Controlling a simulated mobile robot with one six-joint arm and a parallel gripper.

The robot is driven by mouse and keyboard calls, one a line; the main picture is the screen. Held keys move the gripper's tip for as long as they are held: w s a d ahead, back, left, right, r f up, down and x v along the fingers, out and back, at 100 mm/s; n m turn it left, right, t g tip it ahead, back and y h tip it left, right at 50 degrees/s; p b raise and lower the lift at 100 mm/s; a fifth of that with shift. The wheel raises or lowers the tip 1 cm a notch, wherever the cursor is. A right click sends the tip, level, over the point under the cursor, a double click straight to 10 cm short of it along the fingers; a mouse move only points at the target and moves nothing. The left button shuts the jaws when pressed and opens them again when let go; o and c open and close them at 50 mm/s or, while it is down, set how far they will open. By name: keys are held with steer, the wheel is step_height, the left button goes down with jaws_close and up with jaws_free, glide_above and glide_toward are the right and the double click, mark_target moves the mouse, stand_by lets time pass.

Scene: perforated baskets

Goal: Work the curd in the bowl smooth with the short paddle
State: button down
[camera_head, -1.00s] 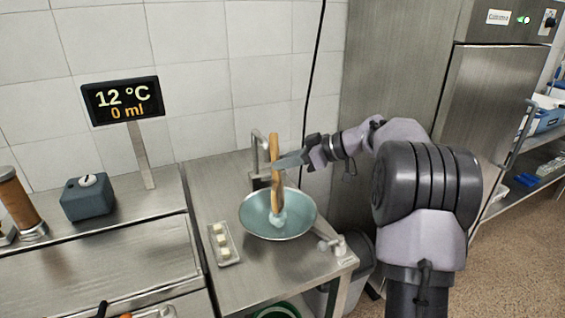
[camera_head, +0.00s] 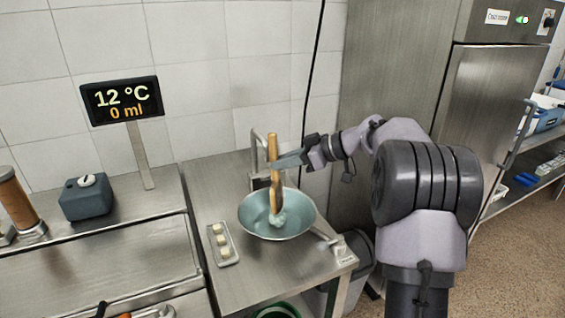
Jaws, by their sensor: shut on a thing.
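The wooden short paddle (camera_head: 274,182) stands nearly upright with its lower end in the bowl. The bowl (camera_head: 251,222) is wide, metal and bluish inside, and sits on the steel table. The curd (camera_head: 277,220) is a small pale lump at the paddle's lower end, touching it as far as I can see. My gripper (camera_head: 279,161) reaches in from the right and is shut on the upper part of the paddle. Part of the paddle's far side is hidden by the gripper.
A small tray (camera_head: 231,262) with pale cubes lies left of the bowl on the steel table (camera_head: 262,281). A tap (camera_head: 254,150) stands behind. A display (camera_head: 122,100) reads 12 °C and 0 ml. A dark box (camera_head: 87,203) stands on the left counter.

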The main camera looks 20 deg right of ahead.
step_height(320, 180, up, 9)
steer(key=s+a+p, duration=0.1)
steer(key=p, duration=0.2)
stand_by(3.5)
steer(key=shift+s+f, duration=0.1)
steer(key=shift+f, duration=0.05)
steer(key=f+b, duration=0.1)
steer(key=f, duration=0.1)
steer(key=f+b, duration=0.1)
steer(key=f, duration=0.1)
steer(key=f+b, duration=0.1)
steer(key=f, duration=0.2)
steer(key=shift+w+d, duration=0.2)
steer(key=shift+w, duration=0.15)
steer(key=shift+f, duration=0.6)
steer(key=shift+f, duration=0.3)
